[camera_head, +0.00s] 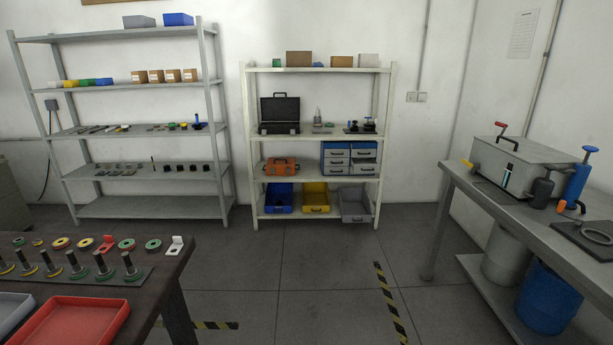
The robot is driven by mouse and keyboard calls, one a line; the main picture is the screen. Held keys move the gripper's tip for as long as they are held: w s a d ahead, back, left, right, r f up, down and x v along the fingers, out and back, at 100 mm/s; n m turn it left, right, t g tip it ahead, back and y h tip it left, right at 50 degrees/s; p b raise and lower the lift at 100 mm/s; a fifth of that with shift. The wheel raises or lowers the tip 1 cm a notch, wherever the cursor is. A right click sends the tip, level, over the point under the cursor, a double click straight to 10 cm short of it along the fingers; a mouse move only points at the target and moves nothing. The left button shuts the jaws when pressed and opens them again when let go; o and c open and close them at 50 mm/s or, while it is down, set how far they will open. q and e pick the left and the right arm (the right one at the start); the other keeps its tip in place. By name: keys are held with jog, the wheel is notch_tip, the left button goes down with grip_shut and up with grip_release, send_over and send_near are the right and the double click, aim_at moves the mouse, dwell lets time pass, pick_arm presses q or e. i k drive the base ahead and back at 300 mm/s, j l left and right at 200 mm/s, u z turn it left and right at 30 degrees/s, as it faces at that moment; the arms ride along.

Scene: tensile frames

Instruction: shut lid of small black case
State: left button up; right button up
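A small black case (279,127) sits on the second shelf of the cream shelving unit at the back middle of the room. Its lid (280,108) stands open, raised upright at the back, with a handle at its top edge. The case is well across the floor from my viewpoint. What lies inside it is too small to tell. Neither of my grippers shows in the view.
The cream rack (318,70) also holds an orange case (282,167) and several bins. A dark table (160,285) with a red tray (72,324) stands at the near left. A grey bench (450,190) stands at the right. The floor (300,265) between them is clear.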

aim_at(273, 109)
jog(key=i+z, duration=0.3)
jog(key=i, duration=1.85)
jog(key=i+l+u, duration=0.1)
jog(key=i+u, duration=0.15)
jog(key=i, duration=0.3)
jog(key=i+l+u, duration=0.25)
jog(key=i, duration=0.3)
jog(key=i+l+u, duration=0.25)
jog(key=i, duration=0.25)
